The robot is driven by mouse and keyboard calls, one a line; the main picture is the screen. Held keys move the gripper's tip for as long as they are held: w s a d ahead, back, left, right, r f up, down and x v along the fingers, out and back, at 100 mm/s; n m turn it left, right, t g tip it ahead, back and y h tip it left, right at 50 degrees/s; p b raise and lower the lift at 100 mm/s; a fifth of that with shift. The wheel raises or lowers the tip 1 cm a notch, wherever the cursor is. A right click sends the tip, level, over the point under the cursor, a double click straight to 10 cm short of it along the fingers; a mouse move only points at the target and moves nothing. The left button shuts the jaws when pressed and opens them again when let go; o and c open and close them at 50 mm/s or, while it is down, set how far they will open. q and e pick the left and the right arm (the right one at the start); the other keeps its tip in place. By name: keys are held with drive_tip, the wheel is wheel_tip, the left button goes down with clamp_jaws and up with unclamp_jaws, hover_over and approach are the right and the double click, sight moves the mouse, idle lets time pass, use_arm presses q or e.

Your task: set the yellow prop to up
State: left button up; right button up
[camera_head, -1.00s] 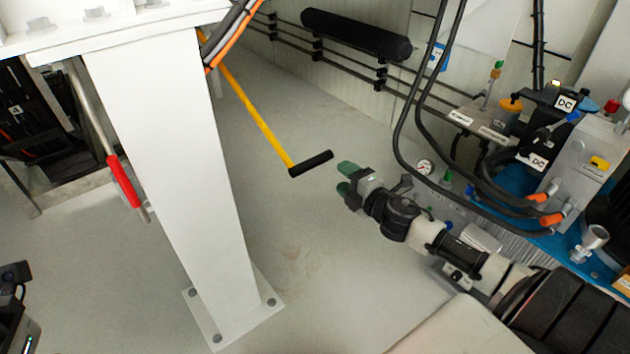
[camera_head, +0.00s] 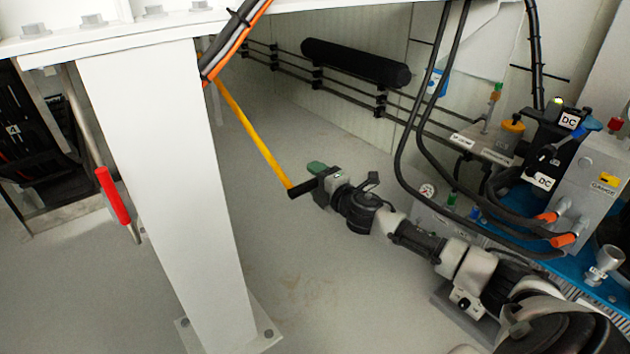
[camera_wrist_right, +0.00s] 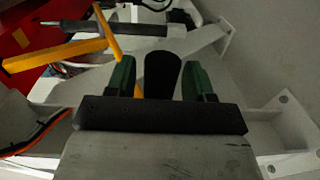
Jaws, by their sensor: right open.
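In the right wrist view the gripper (camera_wrist_right: 160,78) is open, and the black handle (camera_wrist_right: 162,70) stands between the two green fingers, with small gaps on both sides. Part of a yellow bar (camera_wrist_right: 106,30) shows behind the left finger. My left gripper is not in view.
The white column (camera_head: 160,170) stands left of the prop. Black hoses (camera_head: 412,110) and the pump unit on a blue base (camera_head: 590,262) are close to my right arm. The floor below the handle is clear.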

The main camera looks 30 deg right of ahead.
drive_tip(key=shift+w, duration=0.25)
drive_tip(key=shift+c, duration=0.5)
clamp_jaws()
drive_tip(key=shift+r, duration=0.1)
drive_tip(key=shift+r+p, duration=0.1)
drive_tip(key=shift+p, duration=0.2)
